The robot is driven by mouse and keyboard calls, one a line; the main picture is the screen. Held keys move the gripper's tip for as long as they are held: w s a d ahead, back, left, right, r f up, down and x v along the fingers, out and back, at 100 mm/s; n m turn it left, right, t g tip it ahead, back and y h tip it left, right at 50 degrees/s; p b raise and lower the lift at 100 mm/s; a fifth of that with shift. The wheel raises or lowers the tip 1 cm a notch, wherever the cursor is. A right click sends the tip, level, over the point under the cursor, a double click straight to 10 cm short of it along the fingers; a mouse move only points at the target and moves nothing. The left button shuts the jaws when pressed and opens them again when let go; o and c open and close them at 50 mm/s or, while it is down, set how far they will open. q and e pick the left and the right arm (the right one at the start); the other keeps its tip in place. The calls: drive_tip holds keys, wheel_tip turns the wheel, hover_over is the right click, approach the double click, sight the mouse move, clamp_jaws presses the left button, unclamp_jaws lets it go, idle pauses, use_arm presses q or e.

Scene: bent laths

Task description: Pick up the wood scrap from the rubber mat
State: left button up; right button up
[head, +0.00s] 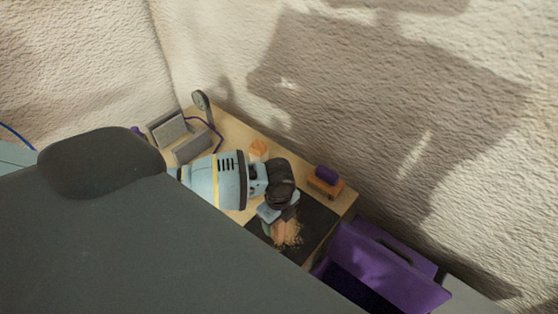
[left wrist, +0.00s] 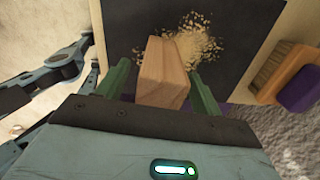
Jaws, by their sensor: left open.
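The wood scrap, a light brown block, shows in the left wrist view (left wrist: 164,72) and partly in the head view (head: 278,231). It is at the dark rubber mat (head: 318,222), which also shows in the left wrist view (left wrist: 122,20), beside a patch of sawdust (left wrist: 196,38). My left gripper (head: 276,226) is over the mat. In the left wrist view its green fingers (left wrist: 161,80) stand on both sides of the scrap, with a visible gap on each side. My right gripper is not in view.
A brush with bristles and a purple part (head: 326,178) lies beyond the mat near the table edge. A purple bin (head: 392,262) stands beyond that edge. An orange object (head: 259,149), grey boxes (head: 192,147) and an upright grey item (head: 202,104) stand by the wall.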

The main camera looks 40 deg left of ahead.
use_arm(q)
drive_tip(key=shift+f, duration=0.4)
drive_tip(key=c, duration=1.1)
drive_tip(key=shift+r, duration=0.15)
wheel_tip(320, 180, up, 3)
drive_tip(key=shift+w+r, duration=0.1)
drive_tip(key=s+d, duration=0.2)
drive_tip(key=s, duration=0.5)
drive_tip(key=s+d+r+p, duration=0.1)
drive_tip(key=s+d, duration=0.2)
drive_tip(key=s, duration=0.5)
drive_tip(key=shift+s+r, duration=0.2)
drive_tip(key=shift+r, duration=0.1)
